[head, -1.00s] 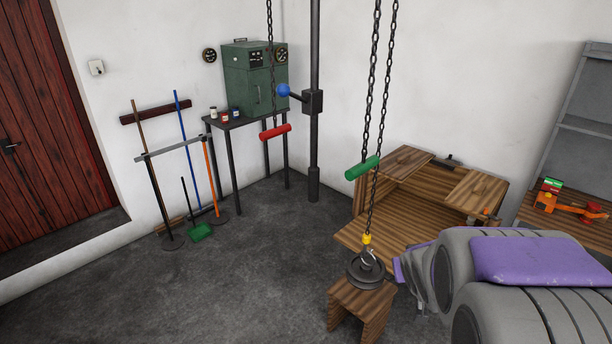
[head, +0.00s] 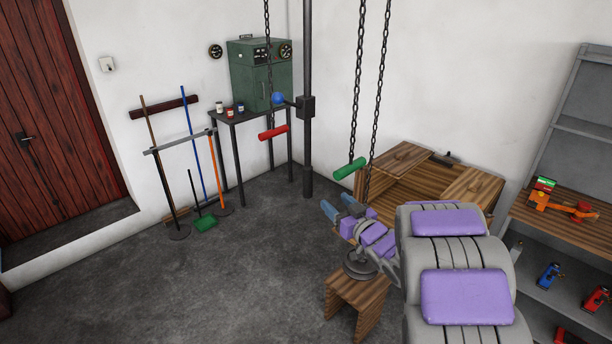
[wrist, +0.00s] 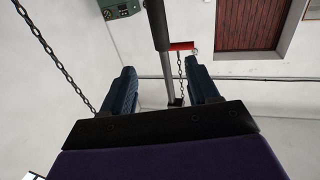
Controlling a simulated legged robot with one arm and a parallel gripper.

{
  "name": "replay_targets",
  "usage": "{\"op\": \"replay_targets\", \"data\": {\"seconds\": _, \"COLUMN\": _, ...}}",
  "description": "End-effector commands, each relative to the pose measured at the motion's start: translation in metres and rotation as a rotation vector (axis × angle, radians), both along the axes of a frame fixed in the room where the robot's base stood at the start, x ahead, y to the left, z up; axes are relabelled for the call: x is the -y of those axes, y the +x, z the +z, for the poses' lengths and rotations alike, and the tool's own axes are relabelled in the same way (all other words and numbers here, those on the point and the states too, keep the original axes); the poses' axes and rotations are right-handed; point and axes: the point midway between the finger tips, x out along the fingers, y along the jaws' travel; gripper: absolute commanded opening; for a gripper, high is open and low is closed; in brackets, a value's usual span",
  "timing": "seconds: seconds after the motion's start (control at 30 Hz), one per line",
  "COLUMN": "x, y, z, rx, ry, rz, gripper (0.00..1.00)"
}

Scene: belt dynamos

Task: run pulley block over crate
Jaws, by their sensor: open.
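A dark grey round block (head: 360,264), which I take as the pulley block, hangs on a chain at the top of a small wooden stool (head: 356,292). I cannot tell if it touches the stool. In the wrist view my gripper (wrist: 162,76) is open and empty.
A green handle (head: 349,169) and a red handle (head: 273,132) hang on chains. A lever with a blue knob (head: 278,98) sits on a dark post (head: 308,150). Shelves (head: 560,225) with tools stand at right.

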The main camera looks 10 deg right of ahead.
Motion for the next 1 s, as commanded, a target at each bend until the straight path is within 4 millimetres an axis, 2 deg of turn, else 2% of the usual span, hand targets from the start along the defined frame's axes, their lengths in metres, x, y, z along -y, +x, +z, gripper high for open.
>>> {"op": "replay_targets", "data": {"seconds": 0.7, "x": -0.038, "y": 0.109, "z": 0.0, "rx": 0.001, "ry": 0.003, "rz": -0.001, "gripper": 0.6}}
{"op": "replay_targets", "data": {"seconds": 1.0, "x": -0.052, "y": 0.143, "z": -0.001, "rx": -0.002, "ry": 0.002, "rz": -0.001, "gripper": 0.6}}
